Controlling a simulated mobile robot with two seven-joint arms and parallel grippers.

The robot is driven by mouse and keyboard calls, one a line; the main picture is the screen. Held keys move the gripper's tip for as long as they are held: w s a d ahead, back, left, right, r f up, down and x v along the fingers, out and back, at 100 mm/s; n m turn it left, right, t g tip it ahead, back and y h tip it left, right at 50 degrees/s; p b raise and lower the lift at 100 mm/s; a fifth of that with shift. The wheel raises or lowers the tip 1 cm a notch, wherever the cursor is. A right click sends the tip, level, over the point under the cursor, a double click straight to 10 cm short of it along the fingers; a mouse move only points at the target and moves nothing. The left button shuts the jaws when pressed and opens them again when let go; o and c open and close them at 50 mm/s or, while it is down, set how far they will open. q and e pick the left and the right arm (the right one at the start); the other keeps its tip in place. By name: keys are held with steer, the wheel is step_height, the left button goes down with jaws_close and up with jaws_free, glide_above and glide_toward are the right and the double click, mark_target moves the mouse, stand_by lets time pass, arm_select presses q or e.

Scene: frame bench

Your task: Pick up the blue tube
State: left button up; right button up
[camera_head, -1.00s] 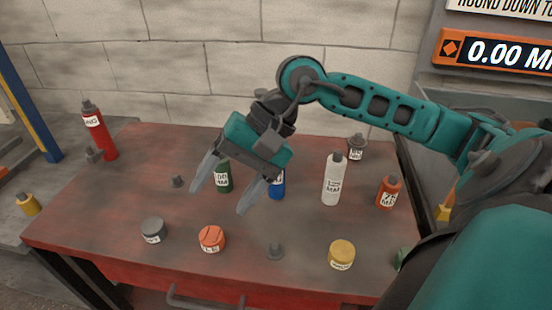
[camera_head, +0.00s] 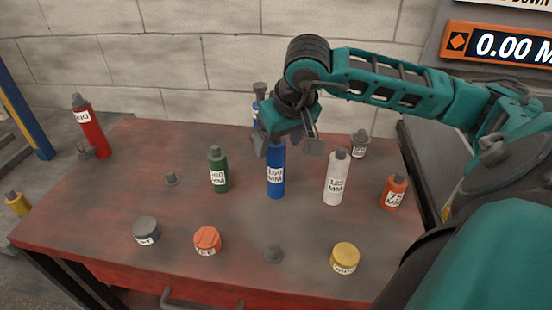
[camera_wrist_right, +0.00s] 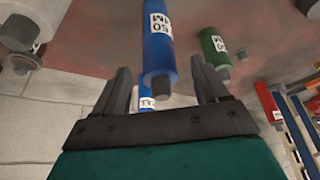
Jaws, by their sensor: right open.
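A blue tube (camera_head: 276,182) with a white label stands upright near the middle of the red workbench. My right gripper (camera_head: 286,148) is open at its upper end, with a finger on either side. In the right wrist view the blue tube (camera_wrist_right: 158,45) lies between the open fingers of the gripper (camera_wrist_right: 161,74), its dark cap towards the palm. I cannot tell whether either finger touches it. A second blue item (camera_head: 256,112) with a grey top shows partly behind the gripper. My left gripper is not in view.
A green tube (camera_head: 219,172) stands left of the blue one, a white tube (camera_head: 337,178) and an orange tube (camera_head: 395,193) to the right. A red tube (camera_head: 90,128) is at the far left. Grey, orange and yellow low jars sit along the front (camera_head: 207,240).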

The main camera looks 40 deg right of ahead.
mark_target(276, 166)
steer(key=x, duration=0.4)
steer(key=shift+d+f, duration=0.1)
steer(key=shift+f, duration=0.15)
steer(key=shift+c, duration=0.2)
steer(key=shift+r, duration=0.1)
jaws_close()
